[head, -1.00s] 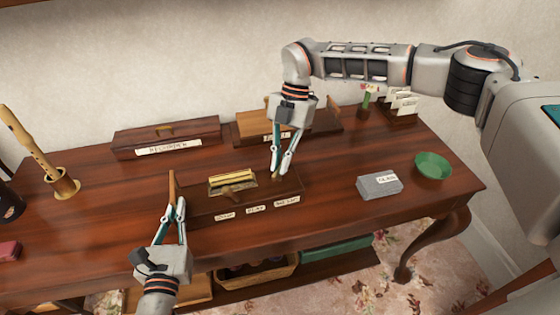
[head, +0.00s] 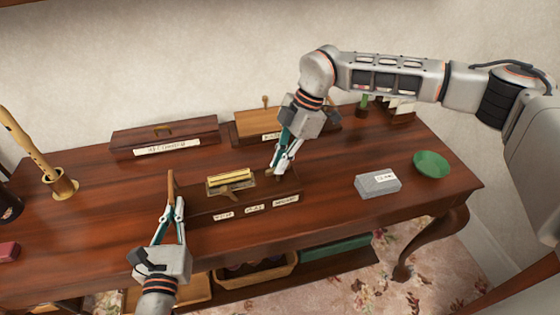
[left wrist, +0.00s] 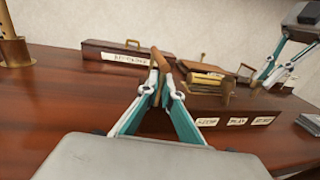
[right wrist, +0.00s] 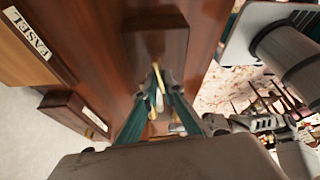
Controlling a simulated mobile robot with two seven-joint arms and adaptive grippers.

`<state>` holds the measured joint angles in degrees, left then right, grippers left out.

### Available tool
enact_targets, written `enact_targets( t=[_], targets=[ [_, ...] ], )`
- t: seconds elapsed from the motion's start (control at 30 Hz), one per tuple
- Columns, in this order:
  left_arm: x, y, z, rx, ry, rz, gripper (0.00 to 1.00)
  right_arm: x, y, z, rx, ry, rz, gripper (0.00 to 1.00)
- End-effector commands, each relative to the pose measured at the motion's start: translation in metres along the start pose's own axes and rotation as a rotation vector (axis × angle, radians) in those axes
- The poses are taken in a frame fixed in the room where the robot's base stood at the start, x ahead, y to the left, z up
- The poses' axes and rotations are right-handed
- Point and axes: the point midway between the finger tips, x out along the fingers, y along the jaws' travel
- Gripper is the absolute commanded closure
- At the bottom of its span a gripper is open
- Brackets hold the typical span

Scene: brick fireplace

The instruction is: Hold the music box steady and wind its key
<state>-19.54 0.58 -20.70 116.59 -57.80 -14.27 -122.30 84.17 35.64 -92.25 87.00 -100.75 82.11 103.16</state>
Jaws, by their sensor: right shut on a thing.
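The music box is a dark wooden box (head: 205,199) with a brass cylinder (head: 231,178) on top and small paper labels along its front. A thin brown wooden piece stands up at its left end (left wrist: 160,60). My left gripper (head: 174,200) has its fingertips closed around that left end; it also shows in the left wrist view (left wrist: 161,88). My right gripper (head: 275,171) is at the box's right end, shut on the small brass key (right wrist: 158,78), which the fingers mostly hide.
A recorder case (head: 165,137) and an easel box (head: 262,122) stand behind. A recorder in a brass stand (head: 61,185) is at the left. A grey labelled block (head: 377,186) and a green bowl (head: 431,164) stand at the right, with bare tabletop around them.

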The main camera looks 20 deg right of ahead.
Motion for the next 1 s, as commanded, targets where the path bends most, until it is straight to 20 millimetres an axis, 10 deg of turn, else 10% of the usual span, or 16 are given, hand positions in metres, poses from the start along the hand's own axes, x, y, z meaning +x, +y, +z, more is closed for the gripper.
enact_targets(
  t=[0.47,0.53,1.0],
  targets=[
    [0.0,0.0,0.001,0.0,-0.002,0.0,1.0,0.001,-0.001,0.001,0.013,-0.001,0.003,1.0],
    [0.0,0.0,0.001,0.0,-0.002,0.0,1.0,0.001,0.0,0.001,0.013,-0.001,0.003,0.75],
    [0.0,0.0,0.001,0.0,-0.002,0.0,1.0,-0.01,0.001,0.0,0.011,0.0,0.007,0.75]
  ],
)
